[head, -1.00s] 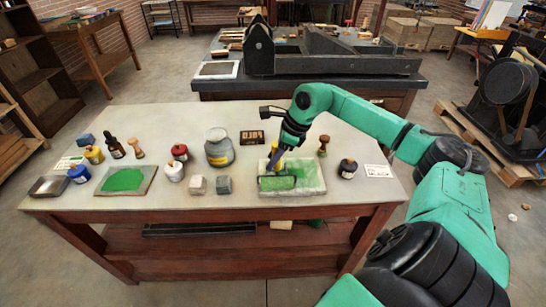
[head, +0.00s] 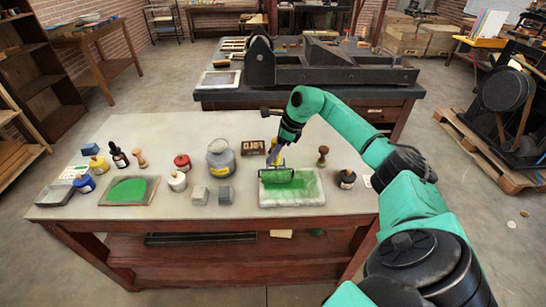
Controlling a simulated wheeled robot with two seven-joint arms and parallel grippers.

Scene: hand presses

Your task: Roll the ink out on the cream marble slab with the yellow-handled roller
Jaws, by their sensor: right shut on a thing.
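The cream marble slab (head: 318,200) lies at the right part of the table, with green ink smeared over its middle. The roller (head: 277,177), its cylinder green with ink, is at the slab's far left part. Whether it touches the slab is hard to tell. My right gripper (head: 276,150) is shut on the roller's yellow handle, which is mostly hidden by the fingers. A second slab with a green ink patch (head: 127,190) lies at the left of the table. My left gripper is not in view.
A dark press (head: 320,65) is on the table behind.

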